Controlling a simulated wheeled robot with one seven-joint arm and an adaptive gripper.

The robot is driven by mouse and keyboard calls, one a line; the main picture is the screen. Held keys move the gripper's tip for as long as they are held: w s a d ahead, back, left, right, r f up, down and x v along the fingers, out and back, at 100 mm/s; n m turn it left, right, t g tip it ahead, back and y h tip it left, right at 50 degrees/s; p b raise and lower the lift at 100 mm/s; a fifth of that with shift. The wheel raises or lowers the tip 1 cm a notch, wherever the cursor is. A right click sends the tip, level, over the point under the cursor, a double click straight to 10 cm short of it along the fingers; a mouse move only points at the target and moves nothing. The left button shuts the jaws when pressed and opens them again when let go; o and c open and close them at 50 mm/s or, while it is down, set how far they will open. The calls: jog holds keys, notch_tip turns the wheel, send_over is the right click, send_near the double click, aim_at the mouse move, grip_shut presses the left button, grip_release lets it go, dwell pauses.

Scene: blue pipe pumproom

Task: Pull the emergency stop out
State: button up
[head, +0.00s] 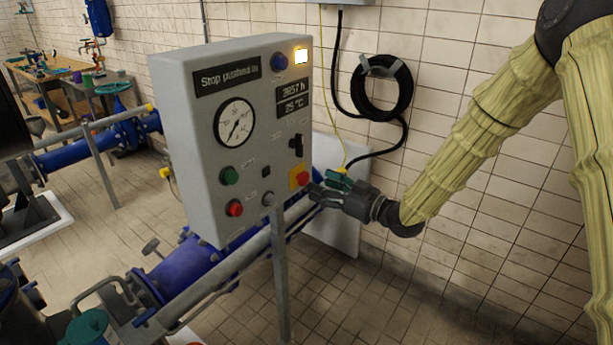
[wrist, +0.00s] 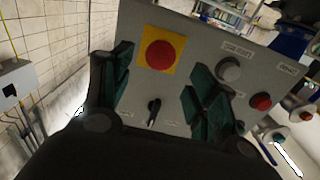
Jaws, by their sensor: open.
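The emergency stop (head: 302,178) is a red mushroom button on a yellow square plate, at the lower right of the grey control panel (head: 205,160). The panel's upper display (head: 228,77) reads "Stop pushed in". My gripper (head: 322,190) is open just to the right of the button in the head view. In the wrist view, the emergency stop (wrist: 160,55) shows between and slightly beyond the two green-padded fingers, with nothing held. The gap between fingers and button is hard to judge. A black selector switch (wrist: 153,110) lies lower between the fingers.
Green (head: 229,176) and red (head: 235,208) buttons sit left of the stop. A lamp (head: 301,57) is lit at the panel's top right. A coiled black hose (head: 402,95) hangs on the tiled wall. Blue pipework (head: 180,275) runs below the panel.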

aim_at(306, 178)
jog(key=p+x, duration=0.1)
jog(key=x, duration=0.4)
jog(key=shift+w+a+p, duration=0.25)
jog(key=shift+a+p, duration=0.05)
jog(key=shift+p, duration=0.05)
